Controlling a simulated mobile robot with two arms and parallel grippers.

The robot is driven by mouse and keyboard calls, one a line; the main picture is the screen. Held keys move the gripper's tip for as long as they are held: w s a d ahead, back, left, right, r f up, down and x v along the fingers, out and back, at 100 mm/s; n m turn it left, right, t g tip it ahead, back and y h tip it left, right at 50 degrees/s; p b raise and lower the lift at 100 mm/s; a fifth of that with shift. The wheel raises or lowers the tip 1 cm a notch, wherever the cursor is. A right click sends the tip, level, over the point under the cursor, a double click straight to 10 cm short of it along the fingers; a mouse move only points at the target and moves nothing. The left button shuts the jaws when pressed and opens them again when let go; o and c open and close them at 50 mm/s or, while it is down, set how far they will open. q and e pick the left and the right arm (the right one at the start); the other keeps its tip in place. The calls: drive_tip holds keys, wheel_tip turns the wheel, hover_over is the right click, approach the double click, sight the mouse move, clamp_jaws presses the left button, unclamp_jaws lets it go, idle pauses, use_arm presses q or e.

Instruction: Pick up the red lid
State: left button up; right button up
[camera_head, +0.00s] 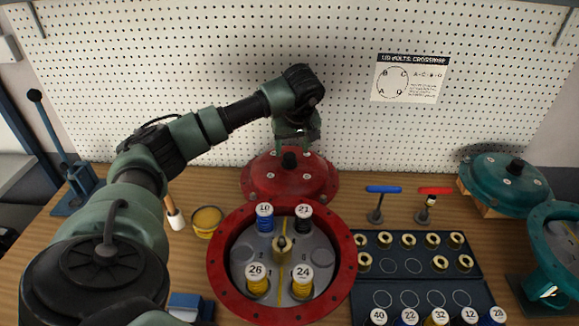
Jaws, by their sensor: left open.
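The red lid (272,180) is a round dome with a black knob (290,160) on top and bolt spots around its flange. It sits at the back middle of the wooden bench, behind the red round housing (352,262). My left gripper (296,146) reaches in from the left and points down just above the lid's knob. It is open; the knob shows at or just below its fingertips, and I cannot tell whether it is between them. My right gripper is not in view.
The open housing holds numbered spools, such as a blue one (264,217). Dark trays (385,301) with brass rings and numbered spools lie to the right. Blue (382,189) and red T-handles stand behind them. A teal lid (499,178) and teal housing are far right. A yellow tin (207,220) is left.

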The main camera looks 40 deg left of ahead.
sight(290, 155)
use_arm(q)
drive_tip(key=p+x, duration=0.1)
drive_tip(key=x, duration=0.3)
drive_tip(key=shift+a+f, duration=0.1)
drive_tip(key=shift+a, duration=0.05)
clamp_jaws()
idle(1.1)
drive_tip(key=shift+r, duration=0.3)
drive_tip(key=shift+w+a+f, duration=0.1)
